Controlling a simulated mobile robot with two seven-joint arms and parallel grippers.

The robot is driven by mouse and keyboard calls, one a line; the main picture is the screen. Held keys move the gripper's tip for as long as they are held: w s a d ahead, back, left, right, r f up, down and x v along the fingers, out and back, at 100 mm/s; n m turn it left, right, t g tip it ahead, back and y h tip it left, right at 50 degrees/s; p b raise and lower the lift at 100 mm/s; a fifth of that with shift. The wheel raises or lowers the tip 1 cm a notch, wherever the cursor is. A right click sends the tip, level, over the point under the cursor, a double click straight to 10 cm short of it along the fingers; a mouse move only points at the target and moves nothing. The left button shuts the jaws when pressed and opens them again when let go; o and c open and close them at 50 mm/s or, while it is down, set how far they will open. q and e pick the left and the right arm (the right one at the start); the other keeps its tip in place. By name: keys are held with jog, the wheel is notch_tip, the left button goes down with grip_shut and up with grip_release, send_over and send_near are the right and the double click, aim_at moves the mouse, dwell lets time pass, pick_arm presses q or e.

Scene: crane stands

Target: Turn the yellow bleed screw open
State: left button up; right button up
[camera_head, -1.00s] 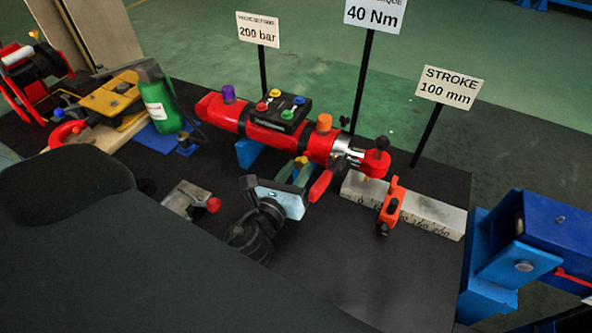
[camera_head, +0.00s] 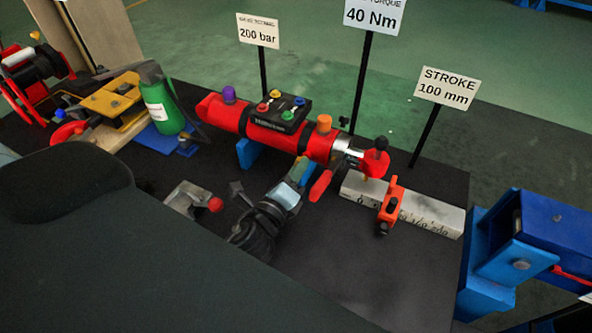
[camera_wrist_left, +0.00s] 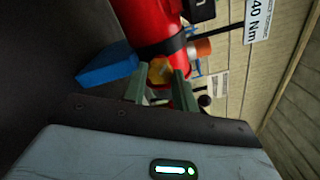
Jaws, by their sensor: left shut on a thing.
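The red cylinder (camera_head: 222,113) lies across the middle of the dark table in the head view; its lower side also shows in the wrist view (camera_wrist_left: 150,25). The yellow bleed screw (camera_wrist_left: 160,70) sits on the cylinder's underside, between the green fingers of my left gripper (camera_wrist_left: 160,84). The gripper is shut on the screw. In the head view my left gripper (camera_head: 301,168) reaches up from below to the cylinder, turned edge-on, and the screw is mostly hidden there. My right gripper is in neither view.
A red lever (camera_head: 321,185) hangs close beside my left gripper. An orange knob (camera_head: 324,122) and a black block with coloured ports (camera_head: 280,112) top the cylinder. A blue support (camera_head: 248,152) holds it. A scale bar (camera_head: 430,213) lies right; a green bottle (camera_head: 163,106) stands left.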

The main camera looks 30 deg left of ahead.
pick_arm(q)
jog(key=n+p, duration=0.1)
jog(key=n, duration=1.1)
jog(key=shift+p, duration=0.4)
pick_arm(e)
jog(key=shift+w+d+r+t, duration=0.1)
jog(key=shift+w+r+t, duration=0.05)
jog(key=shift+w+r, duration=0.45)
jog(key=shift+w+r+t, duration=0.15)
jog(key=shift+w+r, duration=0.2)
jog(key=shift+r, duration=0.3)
pick_arm(q)
jog(key=shift+n, duration=0.3)
jog(key=o, duration=1)
jog(key=shift+s, duration=0.1)
